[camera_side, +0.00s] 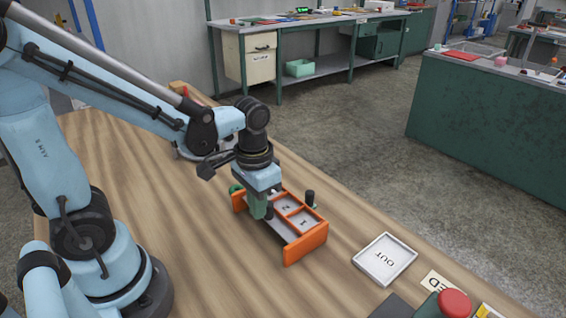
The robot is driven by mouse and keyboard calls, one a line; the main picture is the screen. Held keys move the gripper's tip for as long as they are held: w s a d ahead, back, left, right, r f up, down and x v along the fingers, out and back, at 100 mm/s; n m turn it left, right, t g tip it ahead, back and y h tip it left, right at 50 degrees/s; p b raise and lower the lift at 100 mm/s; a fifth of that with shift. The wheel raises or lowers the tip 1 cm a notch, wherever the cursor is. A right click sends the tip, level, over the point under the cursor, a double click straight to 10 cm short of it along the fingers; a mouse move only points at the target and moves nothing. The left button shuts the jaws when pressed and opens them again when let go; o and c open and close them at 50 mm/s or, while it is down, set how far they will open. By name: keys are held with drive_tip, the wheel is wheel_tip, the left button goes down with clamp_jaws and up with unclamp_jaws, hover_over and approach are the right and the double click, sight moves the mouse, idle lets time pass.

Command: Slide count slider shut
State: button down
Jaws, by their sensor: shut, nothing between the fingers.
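The count slider (305,244) is an orange-framed, tray-like unit on the wooden table, with grey cells marked 1 and 2 on its upper side. Its near right end is a tall orange end plate. My gripper (262,214) points down at the left part of the unit, with its green and dark fingers shut and empty. The fingers hide part of the unit, and I cannot tell whether they touch it. How far the slider stands open is unclear from this view.
A black knob (310,198) stands just behind the slider. A white tray marked OUT (385,260) lies to the right. A red push button (454,303) and a label card (437,284) are at the lower right. The wooden table (200,240) is clear in front.

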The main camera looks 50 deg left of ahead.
drive_tip(key=shift+s, duration=0.5)
wheel_tip(320, 180, up, 7)
idle(1.0)
drive_tip(key=t, duration=0.2)
drive_tip(key=w+t, duration=0.1)
drive_tip(key=t, duration=0.1)
drive_tip(key=w+a+t, duration=0.1)
drive_tip(key=t, duration=0.2)
drive_tip(key=shift+w+r, duration=0.15)
drive_tip(key=shift+r, duration=0.2)
idle(0.7)
